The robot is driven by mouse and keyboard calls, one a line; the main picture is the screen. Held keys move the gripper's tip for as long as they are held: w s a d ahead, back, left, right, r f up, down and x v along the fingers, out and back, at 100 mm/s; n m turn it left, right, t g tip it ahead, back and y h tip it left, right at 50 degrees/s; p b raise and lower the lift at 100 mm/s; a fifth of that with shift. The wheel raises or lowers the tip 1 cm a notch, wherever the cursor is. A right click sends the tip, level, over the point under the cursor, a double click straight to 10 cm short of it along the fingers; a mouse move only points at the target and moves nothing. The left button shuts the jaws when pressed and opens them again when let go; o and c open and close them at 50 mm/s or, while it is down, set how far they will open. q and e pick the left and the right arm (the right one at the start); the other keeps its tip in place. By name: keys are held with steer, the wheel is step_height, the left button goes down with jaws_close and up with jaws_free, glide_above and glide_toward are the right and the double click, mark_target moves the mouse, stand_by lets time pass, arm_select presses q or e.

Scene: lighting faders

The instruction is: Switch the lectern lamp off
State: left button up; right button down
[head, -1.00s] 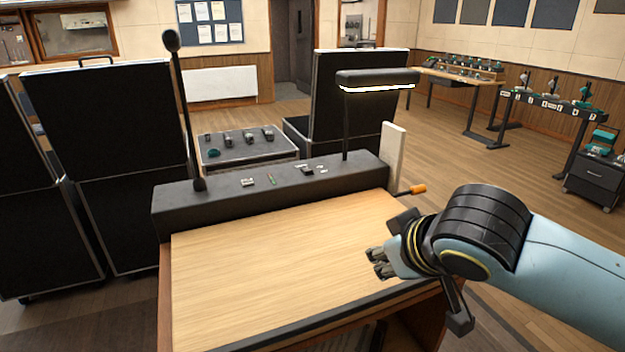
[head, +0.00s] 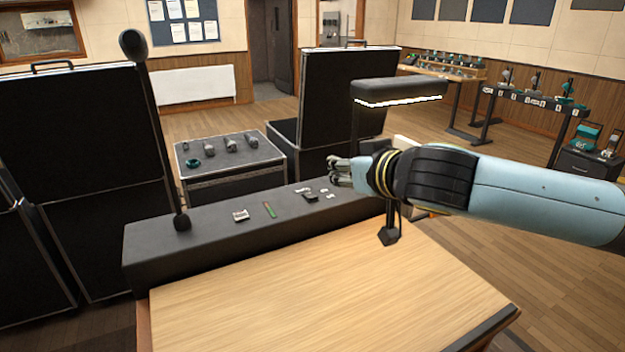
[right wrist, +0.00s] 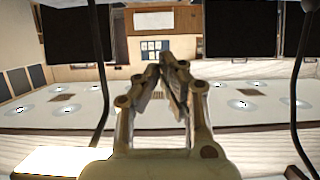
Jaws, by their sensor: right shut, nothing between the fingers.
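The lectern lamp (head: 400,91) has a dark flat head on a thin post at the back right of the lectern. A bright white strip glows along its lower edge, so it is lit. My right gripper (head: 333,172) is shut and empty, just above and behind the panel's right part, below the lamp head. The right wrist view also shows its fingers (right wrist: 165,75) together.
A tall microphone (head: 135,45) rises from the panel's left. The wooden lectern top (head: 330,290) is bare. Black cases (head: 80,130) stand behind, with a case top holding small devices (head: 232,150) among them.

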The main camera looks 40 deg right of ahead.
steer(key=p, duration=0.1)
glide_above(310, 195)
steer(key=s, duration=0.2)
step_height(310, 195, down, 3)
steer(key=shift+d+f, duration=0.1)
step_height(310, 195, down, 3)
steer(key=shift+f+p, duration=0.15)
steer(key=shift+p, duration=0.35)
steer(key=shift+s+f, duration=0.1)
steer(key=shift+f, duration=0.35)
arm_select(q)
steer(key=shift+s+a+r, duration=0.15)
steer(key=shift+s+r, duration=0.6)
steer(key=shift+r, duration=0.25)
arm_select(e)
steer(key=shift+f, duration=0.1)
